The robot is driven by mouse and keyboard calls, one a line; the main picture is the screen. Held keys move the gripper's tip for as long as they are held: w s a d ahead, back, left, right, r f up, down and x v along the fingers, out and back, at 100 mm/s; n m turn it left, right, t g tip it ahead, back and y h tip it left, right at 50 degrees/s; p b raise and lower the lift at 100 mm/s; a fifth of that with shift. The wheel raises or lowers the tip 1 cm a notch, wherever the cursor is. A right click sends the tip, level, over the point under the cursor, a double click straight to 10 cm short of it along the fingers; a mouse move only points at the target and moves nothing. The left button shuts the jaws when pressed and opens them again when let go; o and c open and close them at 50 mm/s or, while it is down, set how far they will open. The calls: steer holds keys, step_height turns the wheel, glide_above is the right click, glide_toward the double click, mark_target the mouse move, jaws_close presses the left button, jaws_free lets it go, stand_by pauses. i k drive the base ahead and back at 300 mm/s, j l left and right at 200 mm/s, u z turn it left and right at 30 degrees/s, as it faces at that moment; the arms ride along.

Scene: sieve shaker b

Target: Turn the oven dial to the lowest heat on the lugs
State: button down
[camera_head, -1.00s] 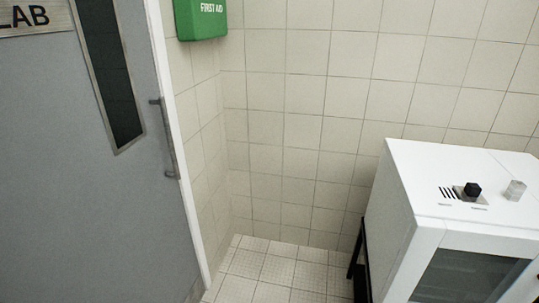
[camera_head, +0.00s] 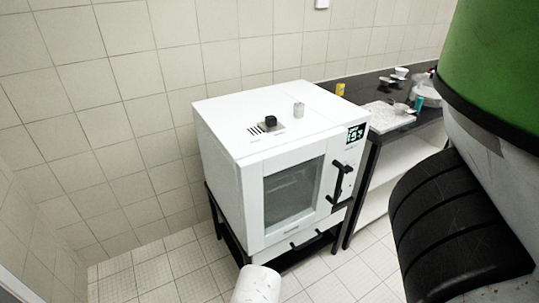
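The white oven (camera_head: 215,150) stands on a black stand near the middle of the head view, its glass door shut. The black dial (camera_head: 271,120) sits on its top, beside a row of black bars of differing length, the lugs (camera_head: 256,129). The dial's exact pointing is too small to tell. My gripper is not in view.
A dark bench (camera_head: 375,97) to the right holds a speckled tray (camera_head: 388,116), a yellow container (camera_head: 340,89) and small items. A black handle (camera_head: 341,182) juts from the oven door. Tiled floor (camera_head: 170,262) is open at the front left.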

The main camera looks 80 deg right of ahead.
mark_target(348, 170)
steer(key=z, duration=2.45)
